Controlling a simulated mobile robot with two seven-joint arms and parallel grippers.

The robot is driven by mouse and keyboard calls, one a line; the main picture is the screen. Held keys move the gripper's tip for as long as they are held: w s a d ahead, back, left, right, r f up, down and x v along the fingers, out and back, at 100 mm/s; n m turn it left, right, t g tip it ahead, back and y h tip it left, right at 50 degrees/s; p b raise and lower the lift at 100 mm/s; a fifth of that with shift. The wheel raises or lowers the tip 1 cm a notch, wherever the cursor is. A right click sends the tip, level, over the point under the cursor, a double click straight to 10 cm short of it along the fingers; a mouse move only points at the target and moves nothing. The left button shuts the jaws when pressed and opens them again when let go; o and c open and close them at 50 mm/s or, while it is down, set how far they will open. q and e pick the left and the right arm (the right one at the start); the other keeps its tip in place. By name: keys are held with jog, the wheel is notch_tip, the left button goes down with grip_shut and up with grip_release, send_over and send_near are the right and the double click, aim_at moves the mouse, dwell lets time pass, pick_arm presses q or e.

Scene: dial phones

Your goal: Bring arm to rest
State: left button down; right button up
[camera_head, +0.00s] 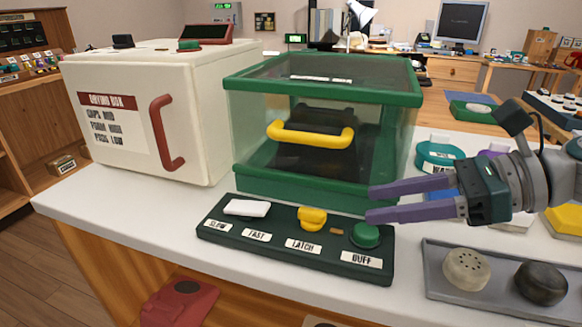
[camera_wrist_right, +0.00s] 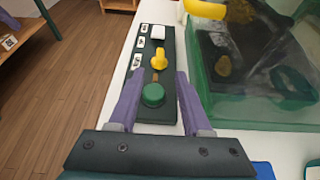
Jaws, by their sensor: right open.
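My right gripper (camera_head: 369,204) comes in from the right with its two purple fingers apart and nothing between them. It is in front of the green-framed clear box (camera_head: 320,190) and above the right end of the dark green control panel (camera_head: 275,247). In the right wrist view the open fingers (camera_wrist_right: 159,76) point along the panel. The round green BUFF button (camera_wrist_right: 153,94) and the yellow latch knob (camera_wrist_right: 159,57) show between them. Contact with the panel cannot be told. My left gripper is not in view.
The green-framed box has a yellow handle (camera_head: 310,134). A white drying box (camera_head: 150,120) with a red handle stands at left. A grey tray (camera_head: 440,290) holding round pads lies at front right. The white counter (camera_head: 100,205) is clear at front left.

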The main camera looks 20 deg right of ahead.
jog(key=shift+v, duration=0.9)
jog(key=s+a+n+g+h+p, duration=0.1)
jog(key=s+n+p, duration=0.1)
jog(key=s+a+n+g+h+p, duration=0.1)
jog(key=s+n+p, duration=0.1)
jog(key=s+n, duration=0.1)
jog(key=s+a+n+g+h+p, duration=0.1)
jog(key=s+n+p, duration=0.1)
jog(key=shift+s+a+f+n+g+p, duration=0.2)
jog(key=shift+f+n+g+p, duration=0.1)
jog(key=shift+n+p, duration=0.1)
jog(key=s+a+r+n+g+h+p, duration=0.1)
jog(key=s+r+n+h+p, duration=0.1)
jog(key=s+n+p, duration=0.3)
jog(key=s+a+r+n+h+p, duration=0.1)
jog(key=s+r+n+h+p, duration=0.1)
jog(key=s+n+h, duration=0.3)
jog(key=s+r+n+t+h+p, duration=0.1)
jog(key=s+r+n+p, duration=0.3)
jog(key=r+n+p, duration=0.65)
notch_tip(320, 180, up, 37)
jog(key=m+p, duration=0.1)
jog(key=p, duration=3.1)
jog(key=shift+w+d+m+p, duration=0.25)
jog(key=shift+d+m+p, duration=0.05)
jog(key=shift+d+m, duration=0.05)
